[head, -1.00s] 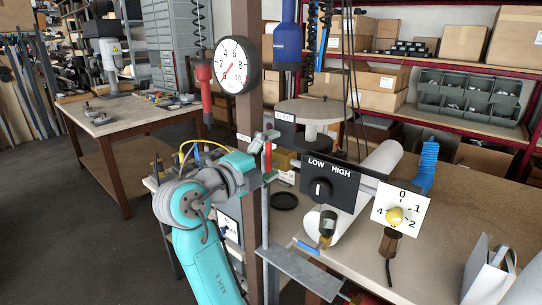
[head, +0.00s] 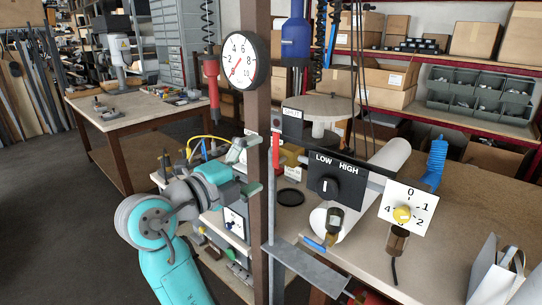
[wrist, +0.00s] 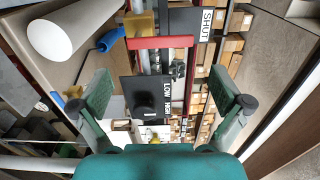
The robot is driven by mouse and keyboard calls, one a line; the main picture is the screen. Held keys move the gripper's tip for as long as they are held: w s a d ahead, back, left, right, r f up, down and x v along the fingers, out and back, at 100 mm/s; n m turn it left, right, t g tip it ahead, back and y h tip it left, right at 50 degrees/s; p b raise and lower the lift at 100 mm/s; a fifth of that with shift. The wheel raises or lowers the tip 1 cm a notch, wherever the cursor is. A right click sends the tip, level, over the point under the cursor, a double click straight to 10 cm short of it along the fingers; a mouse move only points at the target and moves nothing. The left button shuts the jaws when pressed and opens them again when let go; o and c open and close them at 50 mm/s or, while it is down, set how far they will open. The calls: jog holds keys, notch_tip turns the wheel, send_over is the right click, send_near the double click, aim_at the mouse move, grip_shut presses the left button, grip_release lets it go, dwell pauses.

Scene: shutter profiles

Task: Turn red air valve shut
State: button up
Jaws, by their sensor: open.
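The red valve lever (head: 276,155) stands upright beside the brown post in the head view, below the gauge. In the wrist view the red lever (wrist: 160,43) lies across the picture above the middle, beyond the fingertips. A plate lettered SHUT (wrist: 207,22) is at its right end; in the head view this plate (head: 292,123) is right of the lever's top. My gripper (head: 250,166) is open and empty, left of the post and apart from the lever. In the wrist view its two green fingers (wrist: 160,92) are spread wide, with nothing between them.
The brown post (head: 259,210) carries a round gauge (head: 243,60). Right of the lever are a black LOW/HIGH switch (head: 337,184) and a white dial plate with a yellow knob (head: 402,213). A grey metal shelf (head: 308,268) juts out below. A workbench (head: 455,220) stands behind.

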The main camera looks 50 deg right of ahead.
jog(key=shift+a, duration=2.35)
